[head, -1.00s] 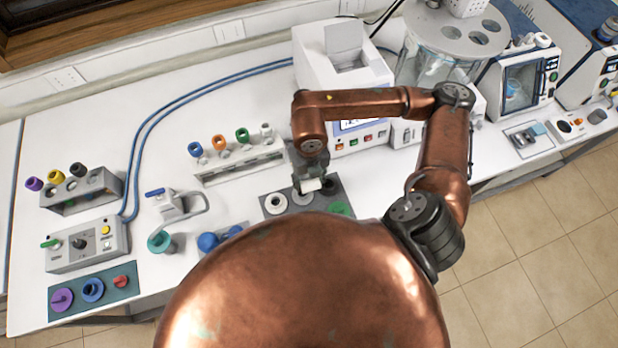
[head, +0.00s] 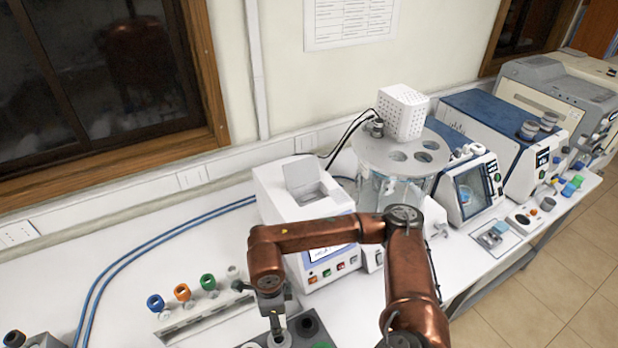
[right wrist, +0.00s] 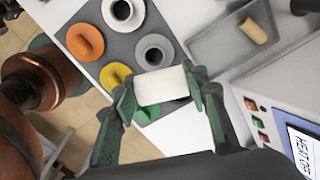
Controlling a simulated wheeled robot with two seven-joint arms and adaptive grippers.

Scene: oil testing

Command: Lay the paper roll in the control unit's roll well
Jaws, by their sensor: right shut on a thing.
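The paper roll (right wrist: 162,86) is a short white cylinder held crosswise between the green-padded fingers of my right gripper (right wrist: 165,88) in the right wrist view. In the head view my right gripper (head: 276,326) points down at the bottom edge, above the dark mat, and I cannot make out the roll there clearly. The control unit (head: 290,207) is a white box behind the gripper, with its top lid raised over the roll well (head: 312,197). Its screen and buttons show at the right of the wrist view (right wrist: 285,132). My left gripper is out of view.
A grey mat (right wrist: 118,47) holds orange, grey, yellow and white round pieces. A grey tray (right wrist: 215,47) beside it holds a tan cylinder (right wrist: 253,31). A rack with coloured-ring pieces (head: 200,322) stands left of the gripper; a glass bath (head: 385,150) stands right of the control unit.

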